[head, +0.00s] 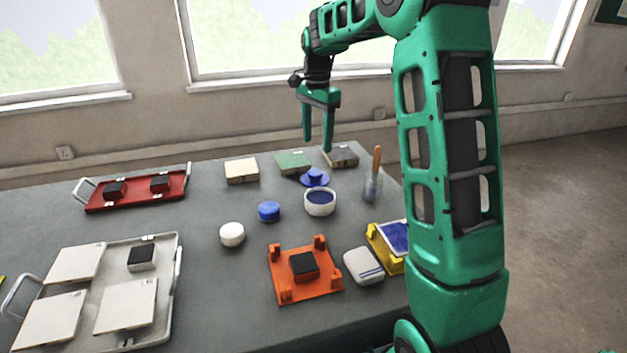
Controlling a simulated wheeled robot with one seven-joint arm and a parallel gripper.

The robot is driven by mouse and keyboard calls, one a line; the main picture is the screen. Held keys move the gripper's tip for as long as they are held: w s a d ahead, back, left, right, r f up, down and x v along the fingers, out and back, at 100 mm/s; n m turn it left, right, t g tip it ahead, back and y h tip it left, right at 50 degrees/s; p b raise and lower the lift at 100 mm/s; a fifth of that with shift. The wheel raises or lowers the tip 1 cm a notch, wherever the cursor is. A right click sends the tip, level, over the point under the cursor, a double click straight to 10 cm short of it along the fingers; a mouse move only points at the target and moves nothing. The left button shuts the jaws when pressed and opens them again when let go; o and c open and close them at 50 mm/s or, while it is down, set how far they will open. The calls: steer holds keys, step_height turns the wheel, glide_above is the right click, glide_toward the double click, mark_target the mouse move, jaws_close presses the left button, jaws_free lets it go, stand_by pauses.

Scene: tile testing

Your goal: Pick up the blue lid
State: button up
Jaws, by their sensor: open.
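A flat blue lid (314,178) with a small raised knob lies on the grey table, just behind a round white tub (320,206) with blue contents. The lid's front edge meets the tub's rim in the picture; I cannot tell whether they touch. My green gripper (317,146) points down with its two fingers apart and nothing between them. It hangs above the back part of the table, higher in the picture than the lid and roughly in line with it.
Behind the lid lie a green block (291,162) and a grey-brown block (343,157). A small blue pot (269,211) and a white one (232,234) stand in front left. A glass with an orange-handled tool (373,182) stands right. An orange fixture (303,287) is nearer.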

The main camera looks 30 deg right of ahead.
mark_target(315, 172)
steer(key=f, duration=0.7)
steer(key=w+f, duration=0.1)
steer(key=f, duration=0.3)
steer(key=shift+c, duration=0.2)
steer(key=c, duration=1.1)
